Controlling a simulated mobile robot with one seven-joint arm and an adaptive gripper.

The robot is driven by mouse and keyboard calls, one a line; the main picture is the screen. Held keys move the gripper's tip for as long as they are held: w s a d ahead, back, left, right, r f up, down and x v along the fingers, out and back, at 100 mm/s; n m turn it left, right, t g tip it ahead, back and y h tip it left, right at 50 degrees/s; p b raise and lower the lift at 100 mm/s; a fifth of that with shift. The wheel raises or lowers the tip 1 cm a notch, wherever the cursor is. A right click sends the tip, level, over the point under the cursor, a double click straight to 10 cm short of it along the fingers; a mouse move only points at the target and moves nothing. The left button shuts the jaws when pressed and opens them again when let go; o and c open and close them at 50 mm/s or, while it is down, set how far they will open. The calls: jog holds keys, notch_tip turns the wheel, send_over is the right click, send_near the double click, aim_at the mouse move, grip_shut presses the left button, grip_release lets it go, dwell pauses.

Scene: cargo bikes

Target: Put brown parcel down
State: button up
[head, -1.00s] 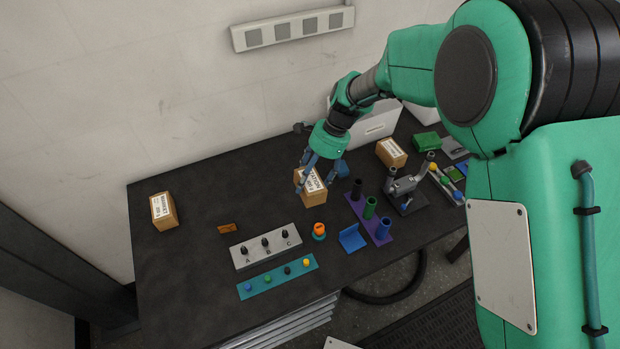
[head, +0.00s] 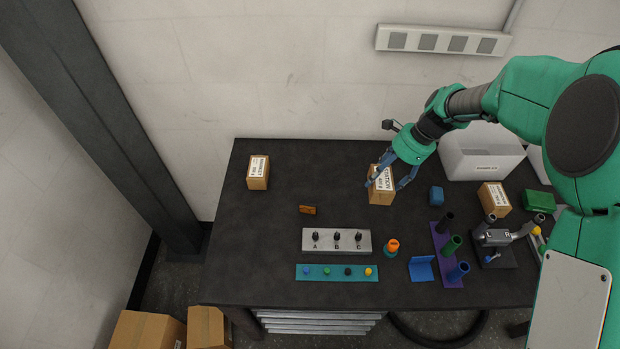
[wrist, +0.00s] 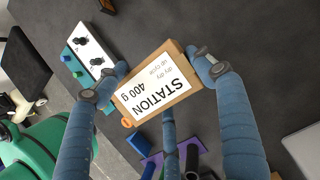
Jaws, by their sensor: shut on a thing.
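The brown parcel (head: 382,190) is a small cardboard box with a white label. In the wrist view the parcel (wrist: 185,92) shows its label, reading STATION 400 g, facing the camera. My gripper (head: 387,183) is shut on it, with blue fingers on two opposite sides. The parcel is over the middle of the black table (head: 270,215), behind and right of the A-B-C panel (head: 337,241). I cannot tell whether its underside touches the table.
Another parcel (head: 258,172) stands at the back left, and one (head: 493,197) at the right near a white bin (head: 482,155). An orange-topped item (head: 392,246) and purple rack (head: 447,262) stand in front. The table's left part is mostly clear.

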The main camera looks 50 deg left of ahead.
jog(key=s+a, duration=0.3)
jog(key=a, duration=0.9)
jog(key=s+a+p, duration=0.1)
jog(key=s+a, duration=0.3)
jog(key=a, duration=0.8)
jog(key=shift+s, duration=0.15)
jog(key=shift+f+b, duration=0.35)
jog(key=shift+f, duration=2.7)
jog(key=shift+d+f, duration=0.1)
jog(key=shift+f, duration=0.05)
jog(key=shift+f+b, duration=0.3)
jog(key=shift+f, duration=1.45)
jog(key=o, duration=1.9)
jog(key=shift+f, duration=0.1)
